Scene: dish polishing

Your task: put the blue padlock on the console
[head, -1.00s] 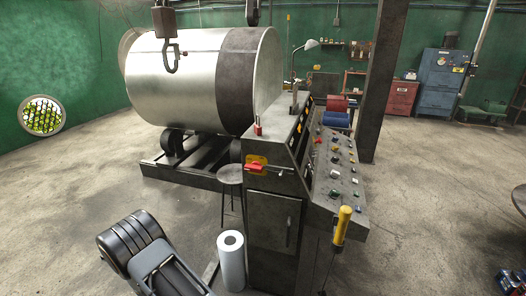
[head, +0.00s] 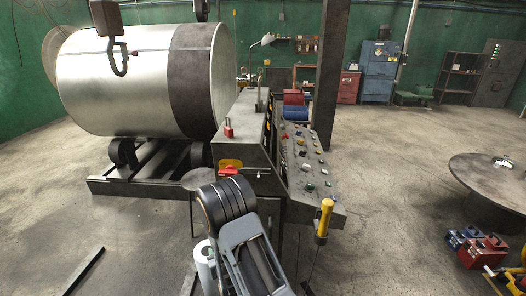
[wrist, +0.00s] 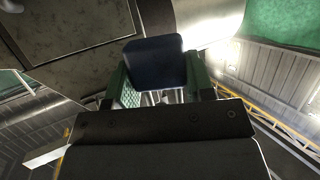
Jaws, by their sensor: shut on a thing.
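The dark blue padlock (wrist: 154,62) is seen from close up in the wrist view, between the green fingers of my gripper (wrist: 160,82). The gripper is shut on it. Its shackle cannot be made out clearly. The grey metal console (head: 240,140) stands in the middle of the head view, with a sloped panel of coloured buttons on its right side. My arm rises in front of the console and covers its lower part. My gripper and the blue padlock do not show in the head view.
A red padlock (head: 228,130) stands on the console top. A large metal drum (head: 130,80) is to the left. A yellow-handled tool (head: 325,215) is at the panel's near end. A round table (head: 490,180) and red and blue toolboxes (head: 482,252) are at the right, with open floor between.

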